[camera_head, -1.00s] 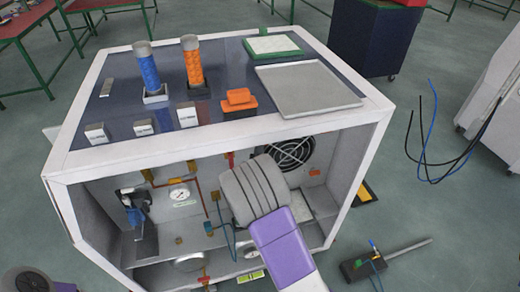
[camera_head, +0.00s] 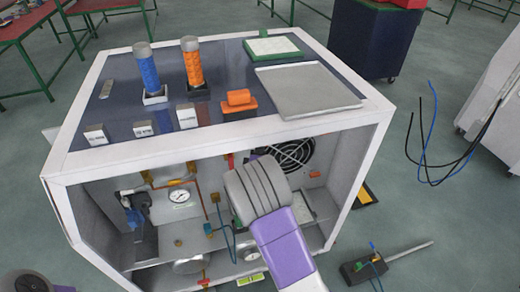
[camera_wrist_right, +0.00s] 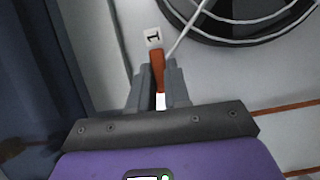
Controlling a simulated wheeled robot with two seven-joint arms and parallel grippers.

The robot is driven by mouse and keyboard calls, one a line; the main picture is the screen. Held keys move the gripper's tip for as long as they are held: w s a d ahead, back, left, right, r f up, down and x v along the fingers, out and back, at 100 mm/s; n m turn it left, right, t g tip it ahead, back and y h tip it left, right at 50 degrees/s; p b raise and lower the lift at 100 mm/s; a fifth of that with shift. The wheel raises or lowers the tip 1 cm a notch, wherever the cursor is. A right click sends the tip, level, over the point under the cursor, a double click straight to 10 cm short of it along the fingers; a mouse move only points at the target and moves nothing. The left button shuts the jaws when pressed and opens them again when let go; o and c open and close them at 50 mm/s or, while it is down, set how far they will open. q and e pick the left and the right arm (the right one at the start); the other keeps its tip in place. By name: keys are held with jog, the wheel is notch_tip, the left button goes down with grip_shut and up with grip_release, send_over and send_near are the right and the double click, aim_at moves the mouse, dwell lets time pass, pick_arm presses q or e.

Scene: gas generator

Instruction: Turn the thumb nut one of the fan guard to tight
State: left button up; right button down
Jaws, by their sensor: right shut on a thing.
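The thumb nut one (camera_wrist_right: 157,72) is a narrow orange-brown piece beside a white label marked 1 in the right wrist view. My right gripper (camera_wrist_right: 160,82) is shut on it, with one grey finger on each side. The black fan guard (camera_wrist_right: 240,20) with its pale wire rings lies at the upper right of that view. In the head view the fan guard (camera_head: 290,155) sits on the inner back wall of the generator, partly covered by my right arm. My right fingertips and the nut are hidden there behind the grey wrist. My left gripper is not in view.
The generator housing (camera_head: 225,133) has a white frame around its open front. A round gauge (camera_head: 180,197), pipes and a blue-handled part (camera_head: 133,210) are inside, left of my arm. A small orange piece (camera_head: 315,174) sits right of the fan. A black box tool (camera_head: 362,268) lies on the floor at the right.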

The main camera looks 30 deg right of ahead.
jog(key=shift+r, duration=0.1)
jog(key=shift+s+d+r+m+g+y+b, duration=0.15)
jog(key=shift+m+y+b, duration=0.85)
jog(key=shift+m, duration=1.2)
jog(key=shift+w+d+r+m+g+y+b, duration=0.2)
jog(key=shift+m+y+b, duration=0.3)
jog(key=shift+m+y, duration=1.35)
jog(key=shift+s+d+m+g+y+b, duration=0.2)
jog(key=shift+m+y+b, duration=0.6)
jog(key=shift+m, duration=1.75)
jog(key=shift+a, duration=0.1)
jog(key=c, duration=1.1)
grip_release()
